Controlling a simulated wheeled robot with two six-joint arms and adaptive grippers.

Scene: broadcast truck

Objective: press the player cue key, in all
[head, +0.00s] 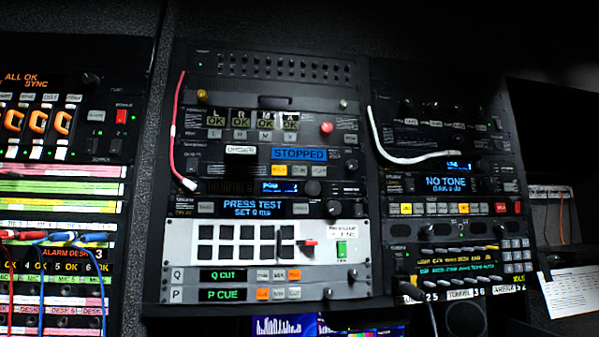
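A player unit with a blue display (299,154) reading STOPPED sits in the middle rack. Neither of my grippers is in view.
A red cable (171,135) hangs at the middle rack's left edge, and a white cable (385,150) loops across the right rack. Red and blue patch cords (55,237) cross the left rack. A printed sheet (573,293) is at lower right. Nothing blocks the player's front.

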